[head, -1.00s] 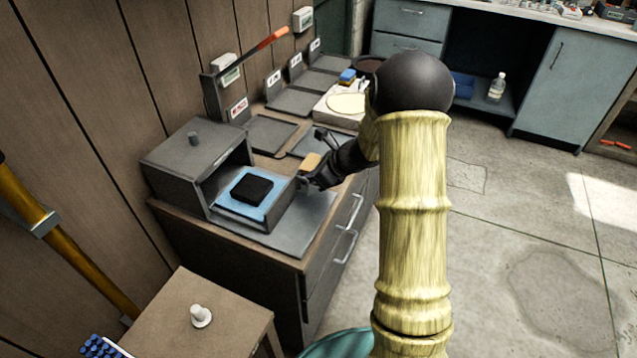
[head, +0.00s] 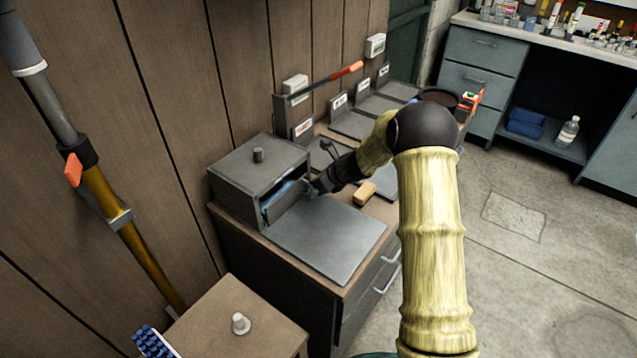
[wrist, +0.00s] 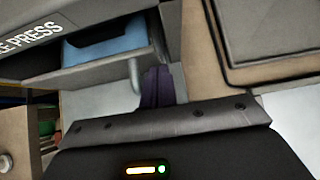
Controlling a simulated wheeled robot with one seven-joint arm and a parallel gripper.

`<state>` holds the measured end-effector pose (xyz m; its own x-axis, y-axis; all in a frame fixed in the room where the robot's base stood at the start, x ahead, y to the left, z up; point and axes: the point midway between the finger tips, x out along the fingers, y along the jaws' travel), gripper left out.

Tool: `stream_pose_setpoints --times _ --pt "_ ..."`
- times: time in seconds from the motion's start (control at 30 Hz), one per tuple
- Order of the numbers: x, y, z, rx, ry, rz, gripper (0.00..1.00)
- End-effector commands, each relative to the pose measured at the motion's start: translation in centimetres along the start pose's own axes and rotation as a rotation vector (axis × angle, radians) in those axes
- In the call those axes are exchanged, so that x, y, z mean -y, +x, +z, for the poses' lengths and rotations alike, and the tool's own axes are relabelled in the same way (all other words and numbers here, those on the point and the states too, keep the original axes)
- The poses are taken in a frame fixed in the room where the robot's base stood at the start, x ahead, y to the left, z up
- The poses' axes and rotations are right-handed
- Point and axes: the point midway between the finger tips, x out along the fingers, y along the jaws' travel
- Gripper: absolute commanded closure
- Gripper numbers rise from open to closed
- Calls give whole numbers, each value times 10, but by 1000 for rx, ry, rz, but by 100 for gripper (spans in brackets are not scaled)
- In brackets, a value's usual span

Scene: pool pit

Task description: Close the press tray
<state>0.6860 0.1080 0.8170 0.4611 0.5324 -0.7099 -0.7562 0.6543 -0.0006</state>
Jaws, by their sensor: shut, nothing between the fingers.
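The press (head: 240,178) is a dark grey box with a knob on top, on the wooden counter. Its tray (head: 289,203) is mostly inside, with its front still a little out from the box. In the wrist view the tray front (wrist: 85,73) and blue lining (wrist: 103,43) sit under the press label. My gripper (head: 310,188) is shut and empty at the tray front's right end. Its fingers (wrist: 157,88) are beside the tray handle (wrist: 134,75); contact is unclear.
A bare grey plate (head: 325,242) lies before the press. A tan block (head: 365,193) lies right of my gripper. A lever with an orange grip (head: 347,70) and several dark plates stand behind. A small side table (head: 240,322) holds a white knobbed piece.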

Motion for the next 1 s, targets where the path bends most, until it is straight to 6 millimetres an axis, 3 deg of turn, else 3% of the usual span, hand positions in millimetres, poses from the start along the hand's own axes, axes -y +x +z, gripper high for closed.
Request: stream_pose_setpoints --times 0.03,0.3,0.57,0.67,1.0 --pt "-3 2 8 12 -6 5 100" --pt "-4 2 10 17 -8 7 100" --pt "-1 -12 -7 14 -7 6 100" --pt "2 -22 -21 10 -5 5 100" --pt "2 -92 -20 7 -8 4 100"
